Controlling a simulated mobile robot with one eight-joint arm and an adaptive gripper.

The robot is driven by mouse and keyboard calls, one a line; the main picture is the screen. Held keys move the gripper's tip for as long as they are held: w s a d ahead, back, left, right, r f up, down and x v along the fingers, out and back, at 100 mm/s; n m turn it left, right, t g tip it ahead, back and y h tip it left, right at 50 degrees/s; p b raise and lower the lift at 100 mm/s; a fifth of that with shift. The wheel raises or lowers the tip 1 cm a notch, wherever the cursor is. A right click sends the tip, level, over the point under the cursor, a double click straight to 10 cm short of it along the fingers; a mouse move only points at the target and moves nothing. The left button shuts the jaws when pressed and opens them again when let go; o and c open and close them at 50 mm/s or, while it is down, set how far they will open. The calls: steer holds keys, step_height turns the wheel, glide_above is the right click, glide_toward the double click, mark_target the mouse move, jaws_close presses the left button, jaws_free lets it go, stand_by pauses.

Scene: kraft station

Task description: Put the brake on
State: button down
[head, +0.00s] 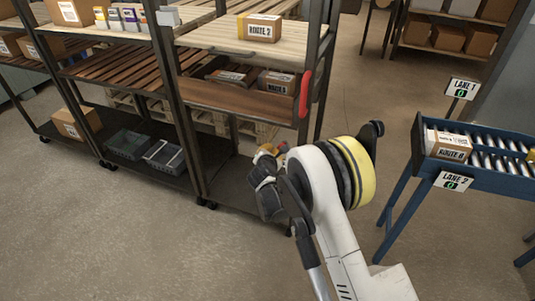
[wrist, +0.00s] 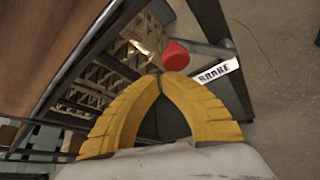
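A red knob (wrist: 175,56) sits at the end of a dark lever (wrist: 210,48) by the rack's frame in the wrist view. A white label reading BRAKE (wrist: 217,73) is beside the lever. My gripper (wrist: 164,76) has its two yellow fingers brought together at the tips, with nothing seen between them. The fingertips are just below the red knob in the picture; I cannot tell whether they touch it. In the head view my gripper (head: 268,152) is low at the right end of the rack, partly hidden by my own arm.
A wheeled shelf rack (head: 240,92) holds boxes, with a red handle (head: 305,93) on its right post. A blue roller conveyor (head: 490,172) with a box (head: 447,145) stands at the right. Floor (head: 130,235) in front of the rack is clear.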

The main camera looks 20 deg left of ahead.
mark_target(281, 145)
steer(key=d+r, duration=0.3)
steer(key=shift+s+d, duration=0.15)
steer(key=shift+d, duration=0.15)
steer(key=shift+s+d+r, duration=0.1)
steer(key=shift+d+r, duration=0.25)
steer(key=shift+d, duration=0.45)
steer(key=shift+d+r, duration=0.3)
steer(key=shift+d, duration=0.5)
